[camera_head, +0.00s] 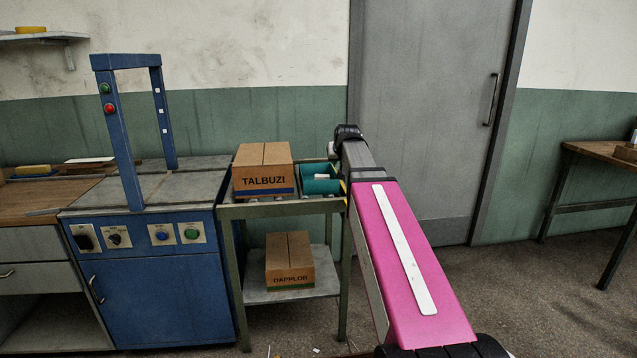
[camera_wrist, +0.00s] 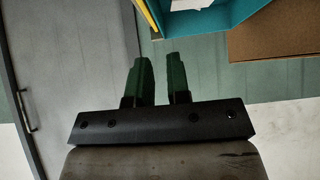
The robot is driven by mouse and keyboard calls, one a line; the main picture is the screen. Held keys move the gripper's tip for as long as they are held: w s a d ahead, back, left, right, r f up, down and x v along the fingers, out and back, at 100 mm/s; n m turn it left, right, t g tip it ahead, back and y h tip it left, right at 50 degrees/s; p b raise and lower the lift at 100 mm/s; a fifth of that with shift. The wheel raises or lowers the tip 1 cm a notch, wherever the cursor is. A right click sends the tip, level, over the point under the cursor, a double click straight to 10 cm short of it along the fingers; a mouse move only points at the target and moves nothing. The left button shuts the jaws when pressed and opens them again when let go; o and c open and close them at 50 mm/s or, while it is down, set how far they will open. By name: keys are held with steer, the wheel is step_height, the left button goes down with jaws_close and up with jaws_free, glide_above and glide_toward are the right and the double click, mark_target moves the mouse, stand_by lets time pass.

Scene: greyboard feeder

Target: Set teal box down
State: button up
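The teal box (camera_head: 320,186) rests on the right part of the green-framed stand's upper level, beside the TALBUZI carton. A white item shows at it, and my arm stands close on its right. In the wrist view the teal box (camera_wrist: 195,20) shows at the top edge, partly cut off, beyond the fingertips. My gripper (camera_wrist: 157,62) has its two dark fingers apart with nothing between them. They do not visibly touch the box. In the head view the fingers are hidden or too small to make out.
The brown TALBUZI carton (camera_head: 262,170) fills the stand's left side. The DAPPLOR carton (camera_head: 289,262) sits on its lower shelf (camera_head: 325,275). A blue machine (camera_head: 150,295) with an upright frame adjoins on the left. A grey door (camera_head: 430,120) is behind.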

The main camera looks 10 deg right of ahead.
steer(key=x, duration=1)
steer(key=shift+d, duration=0.15)
jaws_close()
